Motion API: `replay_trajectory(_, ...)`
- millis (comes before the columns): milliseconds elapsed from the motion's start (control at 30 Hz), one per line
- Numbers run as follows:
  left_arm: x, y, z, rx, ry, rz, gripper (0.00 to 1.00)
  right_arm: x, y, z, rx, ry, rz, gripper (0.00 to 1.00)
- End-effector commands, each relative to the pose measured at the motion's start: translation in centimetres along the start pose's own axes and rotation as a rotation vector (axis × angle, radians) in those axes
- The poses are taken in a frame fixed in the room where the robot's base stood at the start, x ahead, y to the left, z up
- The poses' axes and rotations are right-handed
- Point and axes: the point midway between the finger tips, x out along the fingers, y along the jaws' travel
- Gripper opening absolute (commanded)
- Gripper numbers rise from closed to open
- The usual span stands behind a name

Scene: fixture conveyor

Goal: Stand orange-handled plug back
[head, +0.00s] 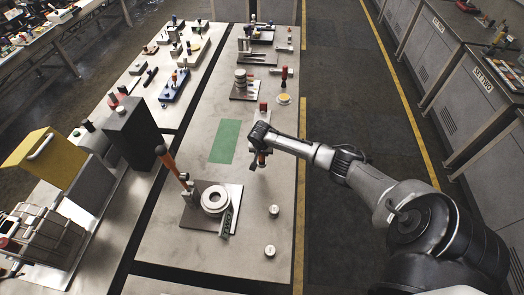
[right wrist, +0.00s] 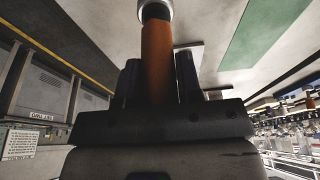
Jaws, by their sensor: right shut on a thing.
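The orange-handled plug shows large in the right wrist view, with its orange handle (right wrist: 158,62) between the fingers, a dark collar above it and a pale metal end at the top edge. My right gripper (right wrist: 159,85) is shut on this handle. In the head view my right gripper (head: 260,154) is over the pale worktable, just right of the green mat. The plug is mostly hidden there by the gripper, with only a small reddish bit showing. My left gripper is not in view.
A green mat (head: 225,141) lies on the worktable. Nearer are a fixture plate (head: 231,190) with a white ring (head: 215,199), and a leaning orange-and-black handle (head: 171,164). Two small metal cylinders (head: 270,250) stand front right. A stacked-disc fixture (head: 241,80) stands farther back.

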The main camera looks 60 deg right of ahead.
Motion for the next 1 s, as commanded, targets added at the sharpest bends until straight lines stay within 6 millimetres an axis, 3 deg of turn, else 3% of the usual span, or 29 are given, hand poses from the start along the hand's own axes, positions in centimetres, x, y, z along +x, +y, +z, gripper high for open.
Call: replay_trajectory(1000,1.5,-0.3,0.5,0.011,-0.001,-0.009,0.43,2.9,-0.1,0.8,0.0,0.0,-0.001,0.0)
